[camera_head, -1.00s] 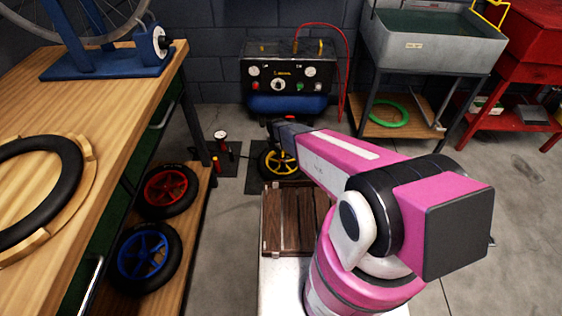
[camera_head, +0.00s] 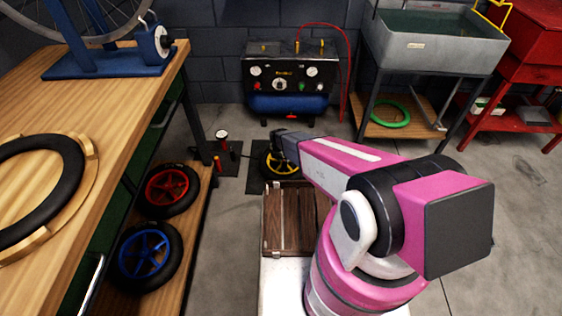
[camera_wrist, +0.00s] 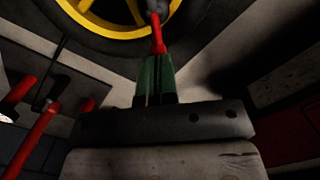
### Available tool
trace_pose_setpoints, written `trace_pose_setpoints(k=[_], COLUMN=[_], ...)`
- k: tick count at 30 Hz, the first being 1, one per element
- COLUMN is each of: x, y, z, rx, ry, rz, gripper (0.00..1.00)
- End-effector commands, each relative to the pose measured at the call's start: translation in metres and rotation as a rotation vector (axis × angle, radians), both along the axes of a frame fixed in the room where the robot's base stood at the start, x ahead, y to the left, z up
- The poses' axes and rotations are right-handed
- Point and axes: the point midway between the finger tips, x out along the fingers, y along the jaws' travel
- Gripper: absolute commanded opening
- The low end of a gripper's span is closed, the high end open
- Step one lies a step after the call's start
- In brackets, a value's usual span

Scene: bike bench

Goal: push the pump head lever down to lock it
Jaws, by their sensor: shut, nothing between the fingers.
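A red lever (camera_wrist: 158,36) on a grey pump head (camera_wrist: 156,8) shows at the top middle of the wrist view, against the yellow-spoked wheel (camera_wrist: 107,12). My gripper (camera_wrist: 155,58) has its green fingers together and empty, with the tips right at the lower end of the lever. I cannot tell whether they touch. In the head view the wheel (camera_head: 277,166) stands on the floor, and my arm's end is just above it. The pump head and lever are too small or hidden there.
A floor pump with a gauge (camera_head: 221,135) stands left of the wheel. Red parts (camera_wrist: 38,132) show at the left of the wrist view. A compressor (camera_head: 290,80) is behind. A workbench (camera_head: 120,110) bounds the left.

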Motion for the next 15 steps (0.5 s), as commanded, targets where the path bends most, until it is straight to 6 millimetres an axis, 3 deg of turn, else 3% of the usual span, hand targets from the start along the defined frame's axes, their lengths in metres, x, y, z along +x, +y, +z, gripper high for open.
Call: trace_pose_setpoints(k=[15], x=[0.0009], y=[-0.0001], z=[-0.0077], rx=[0.000], ry=[0.000], rz=[0.000], gripper=[0.00])
